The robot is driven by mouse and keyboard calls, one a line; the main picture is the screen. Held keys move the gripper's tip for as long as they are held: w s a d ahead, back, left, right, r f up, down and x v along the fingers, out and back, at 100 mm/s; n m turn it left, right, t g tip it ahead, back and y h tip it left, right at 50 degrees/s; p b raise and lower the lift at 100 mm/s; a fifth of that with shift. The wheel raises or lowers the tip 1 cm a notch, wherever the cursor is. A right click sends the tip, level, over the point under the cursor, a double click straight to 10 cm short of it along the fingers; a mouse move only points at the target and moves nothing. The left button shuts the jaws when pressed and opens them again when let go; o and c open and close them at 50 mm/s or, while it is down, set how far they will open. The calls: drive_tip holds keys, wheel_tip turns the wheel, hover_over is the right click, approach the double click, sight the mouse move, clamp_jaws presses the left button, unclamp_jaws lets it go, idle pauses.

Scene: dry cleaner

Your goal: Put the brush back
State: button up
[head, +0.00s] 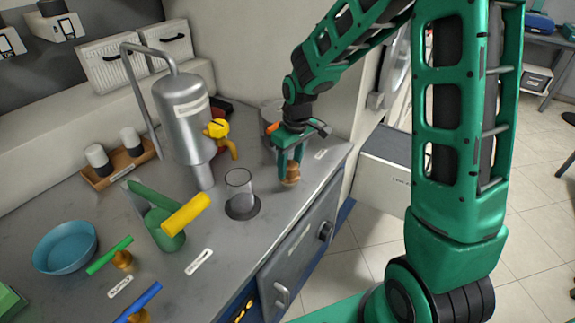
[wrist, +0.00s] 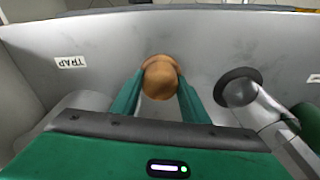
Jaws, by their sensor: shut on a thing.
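My gripper (head: 290,175) is over the right end of the grey counter, pointing down. Its two green fingers are shut on a brown, rounded wooden piece (head: 291,174), which I take to be the brush. In the wrist view the wooden piece (wrist: 160,78) sits between the fingertips. Its bristles are not visible, and I cannot tell whether it touches the counter. A small label reading TRAP (wrist: 71,62) lies beside it. Two similar wooden-based tools, one with a green handle (head: 109,256) and one with a blue handle (head: 138,302), stand at the front left by a label (head: 120,287).
A clear cylinder in a dark ring (head: 241,208) stands just left of my gripper. A steel tank with a bent pipe (head: 182,115), a yellow nozzle (head: 218,130), a green vessel with a yellow top (head: 166,230), a blue bowl (head: 65,247) and a wooden tray (head: 104,182) crowd the counter.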

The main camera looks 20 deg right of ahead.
sight(293, 167)
drive_tip(key=o, duration=1)
drive_tip(key=shift+c, duration=0.2)
wheel_tip(293, 167, up, 12)
drive_tip(key=s, duration=0.1)
drive_tip(key=shift+s+d, duration=0.15)
drive_tip(key=shift+d, duration=0.2)
drive_tip(key=s+d+m, duration=0.5)
drive_tip(key=s+d, duration=0.3)
drive_tip(key=s, duration=0.7)
drive_tip(key=s+d+m+g, duration=0.1)
drive_tip(key=s+d+m, duration=0.5)
drive_tip(key=s, duration=0.9)
drive_tip(key=shift+d+r+m, duration=0.3)
drive_tip(key=shift+d+r, duration=0.15)
drive_tip(key=shift+d, duration=0.7)
